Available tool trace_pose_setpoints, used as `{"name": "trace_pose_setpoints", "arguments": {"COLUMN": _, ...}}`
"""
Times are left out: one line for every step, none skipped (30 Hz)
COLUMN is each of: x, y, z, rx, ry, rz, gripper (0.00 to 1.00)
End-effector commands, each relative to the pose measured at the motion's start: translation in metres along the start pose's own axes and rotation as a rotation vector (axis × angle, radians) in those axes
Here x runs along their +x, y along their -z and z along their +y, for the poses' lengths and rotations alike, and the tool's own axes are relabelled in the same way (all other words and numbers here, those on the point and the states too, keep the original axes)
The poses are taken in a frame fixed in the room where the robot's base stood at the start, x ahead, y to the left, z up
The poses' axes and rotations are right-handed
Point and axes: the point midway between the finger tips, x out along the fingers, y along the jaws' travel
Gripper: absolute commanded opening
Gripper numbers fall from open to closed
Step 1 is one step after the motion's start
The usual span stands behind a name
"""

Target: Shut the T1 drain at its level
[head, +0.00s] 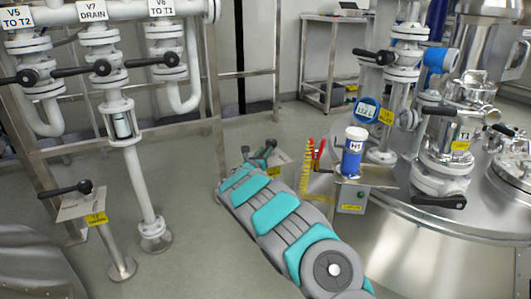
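The tag "V7 DRAIN" (92,10) hangs on the middle pipe at upper left, above a valve with a black lever (80,70) lying roughly level across the picture. A sight glass (122,123) sits below it on the pipe. At right, a steel vessel (420,232) carries a tag reading "T1" (466,134) near its top fittings; a black lever (440,200) sits low there. No tag naming a T1 drain is readable. My arm reaches from the bottom toward the middle; my gripper (262,154) is at its far end, small and partly hidden, fingers unclear.
A pedestal with a black lever (65,189) stands at lower left. A bottle marked "H1" (353,152) stands on a small stand near the vessel, beside red-handled tools (318,150). A metal frame (213,85) rises behind. Open floor (190,200) lies left of my arm.

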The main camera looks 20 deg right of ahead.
Motion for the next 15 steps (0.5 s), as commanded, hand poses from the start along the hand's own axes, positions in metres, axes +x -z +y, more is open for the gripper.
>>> {"name": "trace_pose_setpoints", "arguments": {"x": 0.0, "y": 0.0005, "z": -0.0002, "rx": 0.0, "ry": 0.0, "rz": 0.001, "gripper": 0.42}}
{"name": "trace_pose_setpoints", "arguments": {"x": 0.0001, "y": 0.0007, "z": -0.0003, "rx": 0.0, "ry": 0.0, "rz": 0.001, "gripper": 0.45}}
{"name": "trace_pose_setpoints", "arguments": {"x": 0.0001, "y": 0.001, "z": -0.0005, "rx": 0.0, "ry": 0.001, "rz": 0.001, "gripper": 0.5}}
{"name": "trace_pose_setpoints", "arguments": {"x": 0.0002, "y": 0.0011, "z": -0.0007, "rx": 0.0, "ry": 0.001, "rz": 0.002, "gripper": 0.53}}
{"name": "trace_pose_setpoints", "arguments": {"x": 0.0002, "y": 0.0012, "z": -0.0008, "rx": 0.0, "ry": 0.001, "rz": 0.002, "gripper": 0.57}}
{"name": "trace_pose_setpoints", "arguments": {"x": 0.0002, "y": 0.0015, "z": -0.0009, "rx": 0.0, "ry": 0.001, "rz": 0.002, "gripper": 0.58}}
{"name": "trace_pose_setpoints", "arguments": {"x": 0.0003, "y": 0.0015, "z": -0.001, "rx": 0.0, "ry": 0.002, "rz": 0.002, "gripper": 0.58}}
{"name": "trace_pose_setpoints", "arguments": {"x": 0.0003, "y": 0.0017, "z": -0.0011, "rx": 0.0, "ry": 0.002, "rz": 0.002, "gripper": 0.58}}
{"name": "trace_pose_setpoints", "arguments": {"x": 0.0003, "y": 0.0017, "z": -0.0012, "rx": 0.0, "ry": 0.002, "rz": 0.002, "gripper": 0.58}}
{"name": "trace_pose_setpoints", "arguments": {"x": 0.0003, "y": 0.0018, "z": -0.0013, "rx": 0.0, "ry": 0.002, "rz": 0.003, "gripper": 0.58}}
{"name": "trace_pose_setpoints", "arguments": {"x": 0.0003, "y": 0.002, "z": -0.0013, "rx": 0.0, "ry": 0.002, "rz": 0.003, "gripper": 0.58}}
{"name": "trace_pose_setpoints", "arguments": {"x": 0.0002, "y": 0.0019, "z": -0.0013, "rx": 0.0, "ry": 0.002, "rz": 0.003, "gripper": 0.58}}
{"name": "trace_pose_setpoints", "arguments": {"x": -0.0003, "y": 0.0019, "z": -0.0013, "rx": 0.0, "ry": 0.002, "rz": 0.003, "gripper": 0.58}}
{"name": "trace_pose_setpoints", "arguments": {"x": -0.0012, "y": 0.002, "z": -0.0011, "rx": -0.001, "ry": 0.002, "rz": 0.003, "gripper": 0.58}}
{"name": "trace_pose_setpoints", "arguments": {"x": -0.0033, "y": 0.0021, "z": -0.0007, "rx": -0.001, "ry": 0.001, "rz": 0.003, "gripper": 0.58}}
